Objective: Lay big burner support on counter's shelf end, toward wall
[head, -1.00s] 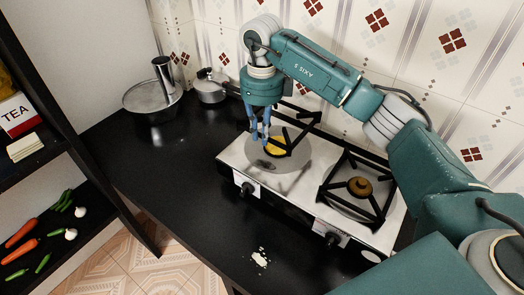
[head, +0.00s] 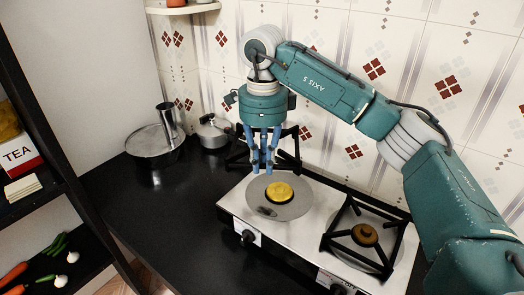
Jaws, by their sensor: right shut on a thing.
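The big burner support is a black metal frame (head: 290,150) held up in my right gripper (head: 264,168) in the head view. The gripper's blue fingers are shut on it, above the back of the left burner. The left burner (head: 280,192) is uncovered, with a yellow cap on a round grey plate. The counter (head: 150,213) is black, and its left end meets the dark shelf (head: 62,150). The tiled wall (head: 350,70) runs behind it. My left gripper is out of view.
A lidded pan (head: 155,142) and a small pot (head: 213,133) stand at the counter's back left, by the wall. Another black support (head: 365,236) sits on the right burner of the white stove (head: 305,236). The counter left of the stove is clear in front of the pans.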

